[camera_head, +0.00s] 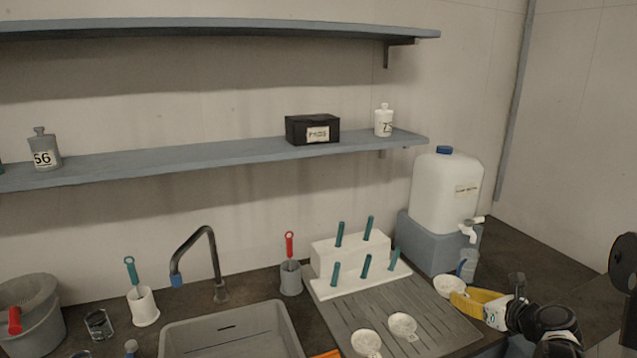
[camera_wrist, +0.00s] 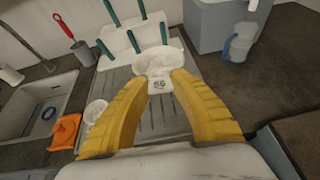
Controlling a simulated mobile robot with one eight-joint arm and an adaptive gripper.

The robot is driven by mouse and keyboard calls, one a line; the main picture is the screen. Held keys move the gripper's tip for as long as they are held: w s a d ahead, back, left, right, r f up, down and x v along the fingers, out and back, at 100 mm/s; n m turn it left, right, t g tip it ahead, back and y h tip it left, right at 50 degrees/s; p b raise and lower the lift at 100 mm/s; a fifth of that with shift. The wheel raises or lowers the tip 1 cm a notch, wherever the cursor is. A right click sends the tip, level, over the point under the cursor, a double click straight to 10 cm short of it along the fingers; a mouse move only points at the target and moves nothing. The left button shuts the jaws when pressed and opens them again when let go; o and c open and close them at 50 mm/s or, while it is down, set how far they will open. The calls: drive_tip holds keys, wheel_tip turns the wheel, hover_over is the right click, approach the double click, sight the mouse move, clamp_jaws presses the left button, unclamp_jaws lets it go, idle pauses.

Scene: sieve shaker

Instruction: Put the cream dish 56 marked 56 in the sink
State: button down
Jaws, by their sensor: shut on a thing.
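The cream dish 56 (camera_wrist: 160,64) is round and shallow, with a tab whose dark number looks like 56 in the wrist view. My gripper (camera_wrist: 160,88), with yellow fingers, is shut on this tab. In the head view the dish (camera_head: 449,286) is at the tip of my gripper (camera_head: 466,299), by the right edge of the drainboard. I cannot tell how high it is above the surface. The grey sink (camera_head: 287,323) is at the bottom left of centre, and it also shows at the left of the wrist view (camera_wrist: 66,80).
Two similar pale dishes (camera_head: 403,325) (camera_head: 367,343) lie on the ribbed drainboard (camera_head: 440,322). A white rack with teal handles (camera_head: 350,254) stands behind it. A water container (camera_head: 446,192) stands at the right. A tall faucet (camera_head: 213,262) rises behind the sink. An orange object (camera_wrist: 66,132) lies beside the sink.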

drive_tip(key=s+a+r, duration=0.4)
drive_tip(key=a, duration=0.6)
drive_tip(key=s+a+r, duration=0.4)
drive_tip(key=s+a, duration=0.1)
drive_tip(key=a, duration=0.4)
drive_tip(key=shift+a, duration=0.4)
drive_tip(key=shift+w+a, duration=0.1)
drive_tip(key=shift+w, duration=0.05)
